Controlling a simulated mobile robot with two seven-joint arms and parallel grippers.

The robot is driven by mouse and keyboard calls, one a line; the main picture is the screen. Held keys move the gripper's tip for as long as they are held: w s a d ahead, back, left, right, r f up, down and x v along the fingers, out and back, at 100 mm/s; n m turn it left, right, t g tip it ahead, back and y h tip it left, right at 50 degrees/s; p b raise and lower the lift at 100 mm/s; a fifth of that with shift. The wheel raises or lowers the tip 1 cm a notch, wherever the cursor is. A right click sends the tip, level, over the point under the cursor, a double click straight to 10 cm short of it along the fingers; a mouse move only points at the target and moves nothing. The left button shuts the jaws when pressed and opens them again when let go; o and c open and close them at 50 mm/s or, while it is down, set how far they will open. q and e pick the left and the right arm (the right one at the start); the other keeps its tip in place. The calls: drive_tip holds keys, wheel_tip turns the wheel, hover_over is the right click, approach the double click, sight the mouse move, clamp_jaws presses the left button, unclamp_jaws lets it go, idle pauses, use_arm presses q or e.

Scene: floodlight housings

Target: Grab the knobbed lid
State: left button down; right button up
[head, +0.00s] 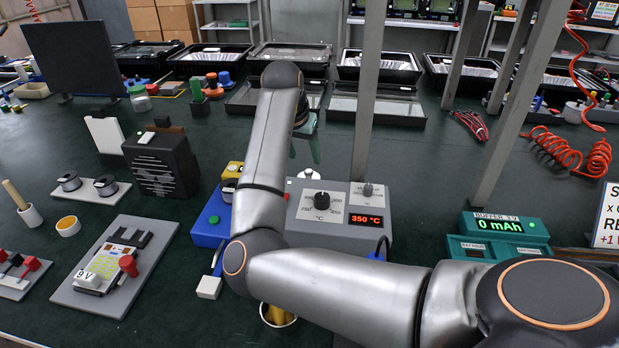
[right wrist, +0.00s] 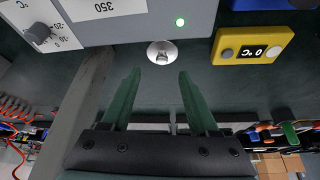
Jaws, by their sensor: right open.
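The knobbed lid is a small round silver piece with a knob in its middle. It lies on the dark green bench in the right wrist view (right wrist: 161,52), close to the grey station's edge. In the head view the pale top of it (head: 307,173) shows just behind the grey station, partly hidden. My right gripper (head: 304,157) reaches over the station with green fingers pointing down. In the right wrist view the gripper (right wrist: 158,72) is open and empty, with the lid ahead of the gap between its fingertips, apart from them. My left gripper is not in view.
The grey station (head: 337,213) with knobs and a 350 °C display stands right beside the lid. A yellow unit (right wrist: 253,44) with a small display is nearby. A grey post (head: 368,100) rises close to my right gripper. Black trays (head: 376,104) line the back.

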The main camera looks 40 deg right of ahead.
sight(309, 171)
drive_tip(key=x, duration=0.3)
drive_tip(key=shift+f, duration=0.15)
drive_tip(key=x, duration=0.1)
drive_tip(key=b+x, duration=0.1)
drive_tip(key=x, duration=0.2)
drive_tip(key=shift+w+d+b, duration=0.25)
drive_tip(key=shift+w+b, duration=0.1)
drive_tip(key=shift+b, duration=0.05)
drive_tip(key=shift+w+d+f, duration=0.1)
drive_tip(key=shift+d+f, duration=0.05)
drive_tip(key=shift+f, duration=0.25)
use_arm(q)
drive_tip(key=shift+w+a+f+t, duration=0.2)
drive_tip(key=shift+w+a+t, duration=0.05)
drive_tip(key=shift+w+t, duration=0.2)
use_arm(e)
clamp_jaws()
